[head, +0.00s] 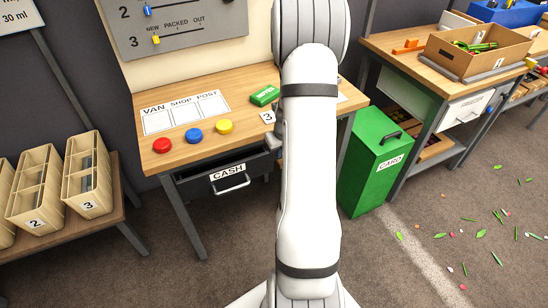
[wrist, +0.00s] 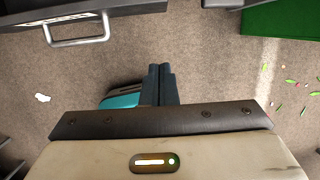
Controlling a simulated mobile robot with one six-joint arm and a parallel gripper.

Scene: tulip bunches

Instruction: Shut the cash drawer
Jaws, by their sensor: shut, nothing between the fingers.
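The cash drawer (head: 207,184) is a dark drawer under the wooden desk, with a white CASH label and a silver bar handle (head: 232,184). A dark strip shows between its front and the desk edge; how far it stands out is hard to tell. In the wrist view the drawer front (wrist: 125,7) and its handle (wrist: 80,42) are at the top left. My gripper (wrist: 160,68) is shut and empty, its dark fingertips apart from the drawer and to the right of the handle. In the head view my arm hides the gripper and the desk's right part.
The desk (head: 250,88) carries red, blue and yellow buttons and a green block (head: 265,95). A green CARD bin (head: 372,165) stands right of the desk. Slotted wooden boxes (head: 88,175) stand on a low bench at left. Petals and leaves litter the floor at right.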

